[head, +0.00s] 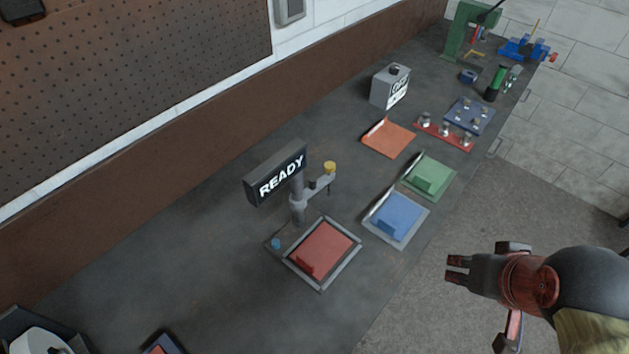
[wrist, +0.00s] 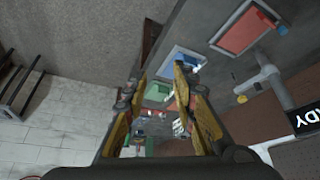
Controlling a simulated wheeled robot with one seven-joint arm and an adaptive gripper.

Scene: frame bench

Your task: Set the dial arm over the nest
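The dial arm (head: 316,185) is a grey bar with a yellow knob (head: 329,167) at its end, on an upright post. It points to the upper right, away from the nest (head: 346,273). The nest is a grey-framed square holding a red plate (head: 322,248). In the wrist view the dial arm (wrist: 262,76) and the nest's red plate (wrist: 243,32) show at the upper right. My gripper (head: 455,270) is off the bench's front edge, right of the nest and apart from the dial arm. In the wrist view my gripper (wrist: 160,88) has its fingers apart, with nothing held.
A READY sign (head: 276,174) stands behind the dial post. Blue (head: 397,216), green (head: 430,176) and orange (head: 389,138) plates lie farther along the bench. A grey box (head: 390,87) and small fixtures stand beyond. The bench left of the nest is mostly clear.

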